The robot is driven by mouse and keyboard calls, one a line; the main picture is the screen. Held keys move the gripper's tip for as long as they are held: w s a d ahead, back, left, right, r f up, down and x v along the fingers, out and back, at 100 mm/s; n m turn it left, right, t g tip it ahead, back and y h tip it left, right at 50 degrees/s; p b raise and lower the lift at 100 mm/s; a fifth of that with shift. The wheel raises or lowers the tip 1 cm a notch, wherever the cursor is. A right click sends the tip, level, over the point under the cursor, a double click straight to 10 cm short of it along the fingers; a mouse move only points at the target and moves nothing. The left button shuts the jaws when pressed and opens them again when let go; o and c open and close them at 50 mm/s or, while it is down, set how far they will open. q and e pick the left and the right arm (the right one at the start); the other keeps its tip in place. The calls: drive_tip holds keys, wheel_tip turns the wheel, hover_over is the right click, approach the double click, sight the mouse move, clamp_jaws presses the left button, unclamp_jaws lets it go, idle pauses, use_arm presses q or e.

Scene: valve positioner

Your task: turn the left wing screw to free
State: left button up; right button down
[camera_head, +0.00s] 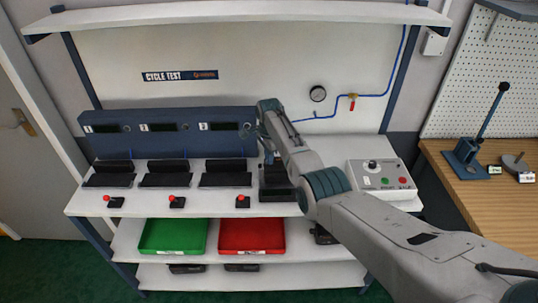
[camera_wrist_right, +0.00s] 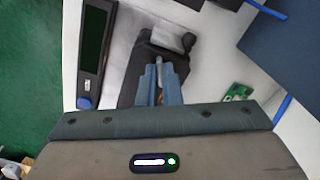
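My right gripper (camera_wrist_right: 160,78) shows in the right wrist view with its two blue-grey fingers close together. A thin silvery piece (camera_wrist_right: 159,65) stands between the fingertips, against a black device (camera_wrist_right: 157,46); it may be a wing screw, but it is too small to be sure. I cannot tell whether the fingers press on it. In the head view my right arm comes in from the right and its wrist hides the work spot over a black stand (camera_head: 277,194). The left and right wing screws cannot be told apart. My left gripper is not in view.
A white bench (camera_head: 335,152) carries black stands with red-knobbed blocks (camera_head: 177,202) and a control box (camera_head: 383,182). Behind is a blue panel with several displays (camera_head: 165,127). Green (camera_head: 150,251) and red (camera_head: 281,249) trays sit on the shelf below. A wooden table (camera_head: 465,197) is at right.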

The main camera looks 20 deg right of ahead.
drive_tip(key=n, duration=0.2)
drive_tip(key=n+p, duration=0.1)
drive_tip(key=n, duration=0.3)
drive_tip(key=shift+w+r+n, duration=0.15)
drive_tip(key=shift+r+n, duration=0.15)
drive_tip(key=n+p, duration=0.1)
drive_tip(key=n, duration=0.5)
idle(0.4)
drive_tip(key=c, duration=1.6)
unclamp_jaws()
drive_tip(key=shift+f, duration=0.1)
wheel_tip(320, 180, up, 11)
drive_tip(key=b, duration=0.2)
